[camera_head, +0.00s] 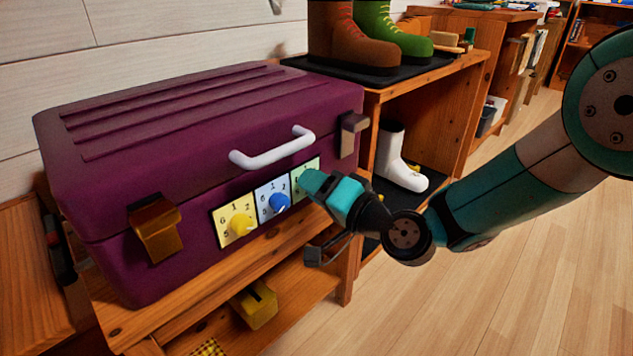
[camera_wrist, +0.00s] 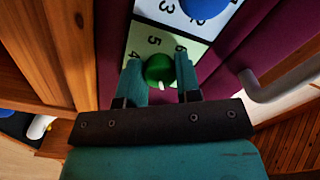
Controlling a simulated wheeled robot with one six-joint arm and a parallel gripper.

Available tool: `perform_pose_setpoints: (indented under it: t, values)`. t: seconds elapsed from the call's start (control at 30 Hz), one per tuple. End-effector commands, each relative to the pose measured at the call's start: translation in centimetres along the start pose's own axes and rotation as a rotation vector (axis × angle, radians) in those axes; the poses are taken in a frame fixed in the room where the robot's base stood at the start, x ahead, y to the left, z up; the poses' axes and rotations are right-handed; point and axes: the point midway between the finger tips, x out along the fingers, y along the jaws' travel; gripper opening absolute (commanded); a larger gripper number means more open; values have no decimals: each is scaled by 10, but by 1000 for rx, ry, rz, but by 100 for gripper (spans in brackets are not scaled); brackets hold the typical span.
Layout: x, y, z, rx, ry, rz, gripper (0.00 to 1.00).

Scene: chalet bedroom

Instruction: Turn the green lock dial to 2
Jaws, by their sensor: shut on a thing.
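A purple case (camera_head: 200,120) with a white handle (camera_head: 272,148) stands on a wooden shelf unit. Its front carries a yellow dial (camera_head: 241,224), a blue dial (camera_head: 279,203) and a green dial on a pale green panel (camera_head: 304,173). My gripper (camera_head: 308,183) is at the green panel and hides its dial in the head view. In the wrist view, the green dial (camera_wrist: 159,69) sits between the two fingers of my gripper (camera_wrist: 160,78), which are shut on it. A small white mark shows on the dial's edge.
A brown latch (camera_head: 155,228) and a second latch (camera_head: 352,132) flank the panels. The handle also shows close to the right of my gripper in the wrist view (camera_wrist: 265,90). A white boot (camera_head: 398,160) stands on a lower shelf behind. The floor at right is clear.

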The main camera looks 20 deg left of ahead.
Motion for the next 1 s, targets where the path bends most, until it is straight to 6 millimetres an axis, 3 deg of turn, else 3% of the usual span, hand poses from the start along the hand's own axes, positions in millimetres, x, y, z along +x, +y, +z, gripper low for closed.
perform_pose_setpoints:
  t: [0.43,0.47,0.57,1.0]
  values:
    - [0,1,0,11,1,1,8]
    - [0,1,0,11,1,1,34]
    - [0,1,0,11,0,1,57]
    - [-1,0,0,10,-1,0,57]
